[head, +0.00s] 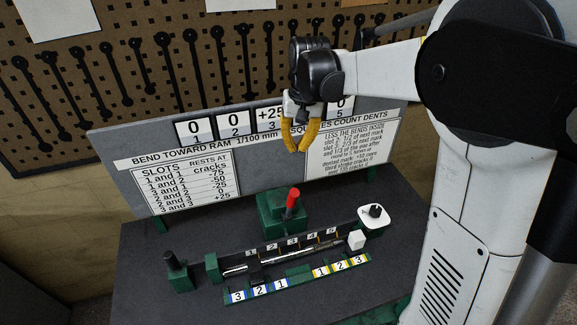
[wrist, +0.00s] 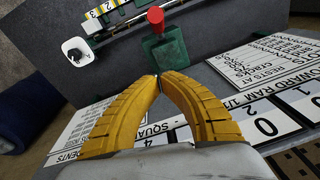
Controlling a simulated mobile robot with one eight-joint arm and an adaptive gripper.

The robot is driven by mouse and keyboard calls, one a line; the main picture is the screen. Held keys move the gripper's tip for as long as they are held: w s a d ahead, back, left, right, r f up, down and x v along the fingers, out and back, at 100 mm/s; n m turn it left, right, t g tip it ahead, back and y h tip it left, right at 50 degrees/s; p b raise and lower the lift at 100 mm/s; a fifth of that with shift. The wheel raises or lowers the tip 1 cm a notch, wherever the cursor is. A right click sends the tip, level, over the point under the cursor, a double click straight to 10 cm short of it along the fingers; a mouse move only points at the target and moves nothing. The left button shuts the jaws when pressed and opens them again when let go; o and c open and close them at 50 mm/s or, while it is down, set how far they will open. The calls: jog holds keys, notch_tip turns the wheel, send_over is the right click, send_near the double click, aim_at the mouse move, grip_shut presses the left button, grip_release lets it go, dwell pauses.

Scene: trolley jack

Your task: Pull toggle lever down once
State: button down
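The toggle lever (head: 292,199) has a red handle and stands nearly upright, tilted slightly, on a green block (head: 281,217) on the bench. In the wrist view its red end (wrist: 155,16) shows at the top, above the green block (wrist: 166,48). My gripper (head: 298,148) hangs above and behind the lever, in front of the sign board, apart from the lever. In the wrist view the yellow fingertips (wrist: 158,78) meet with nothing seen between them.
A sign board (head: 232,160) with number cards stands behind the lever. In front lies a green fixture (head: 296,283) with a rod (head: 291,260) and numbered tags. A green post (head: 178,271) stands left, a white plate with a black knob (head: 374,212) right. The dark bench (head: 150,240) is clear at left.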

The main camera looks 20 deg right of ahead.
aim_at(291, 205)
jog(key=shift+s, duration=0.25)
notch_tip(291, 205, down, 11)
jog(key=s+a+b, duration=0.1)
jog(key=s, duration=0.1)
jog(key=shift+s+a, duration=0.15)
jog(key=shift+s, duration=0.05)
dwell(0.4)
jog(key=shift+s+f, duration=0.15)
